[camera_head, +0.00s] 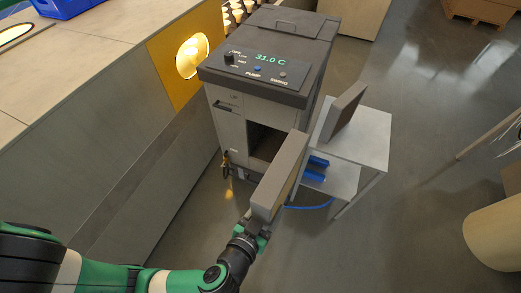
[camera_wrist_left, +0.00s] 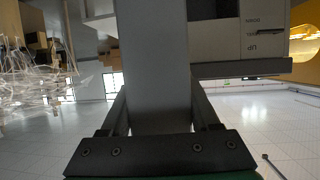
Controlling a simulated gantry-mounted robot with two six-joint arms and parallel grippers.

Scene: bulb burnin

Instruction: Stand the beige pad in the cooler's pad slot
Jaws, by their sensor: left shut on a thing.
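My left gripper (camera_head: 257,226) is shut on a flat slab-like pad (camera_head: 280,178), grey-beige on its edge with a tan strip on its right side. The pad stands tilted up from the jaws, in front of the cooler (camera_head: 232,128). Its upper end overlaps the right part of the cooler's dark front opening (camera_head: 262,138); I cannot tell whether it touches. In the left wrist view, the pad (camera_wrist_left: 158,70) rises between the two fingers (camera_wrist_left: 160,130), with the cooler's labelled front (camera_wrist_left: 262,38) at upper right. My right gripper is not in view.
A second, brownish pad (camera_head: 345,108) stands tilted on a light side table (camera_head: 372,140) right of the cooler. Blue parts (camera_head: 316,168) sit on its lower level, with a blue hose (camera_head: 312,207) below. A bench (camera_head: 120,130) lines the left.

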